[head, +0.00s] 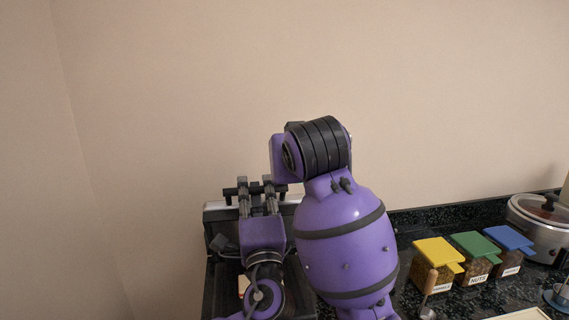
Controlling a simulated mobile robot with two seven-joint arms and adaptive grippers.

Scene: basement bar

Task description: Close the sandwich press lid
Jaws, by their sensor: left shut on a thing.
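The sandwich press (214,285) is at the bottom left of the head view, dark with a silver-edged lid (217,214). The lid stands raised at the back, with a dark handle bar (283,187) along its top edge. My left gripper (256,186) is at this bar, its fingers shut on the handle. A small pale and orange thing (243,285) shows inside the press, mostly hidden. My left arm covers the right part and much of the middle of the press. My right gripper is not in view.
On the dark speckled counter (480,297) to the right stand boxes with yellow (437,252), green (475,246) and blue (508,238) lids. A wooden-handled tool (430,284) stands before them. A silver cooker (540,225) is at far right. A bare wall is behind.

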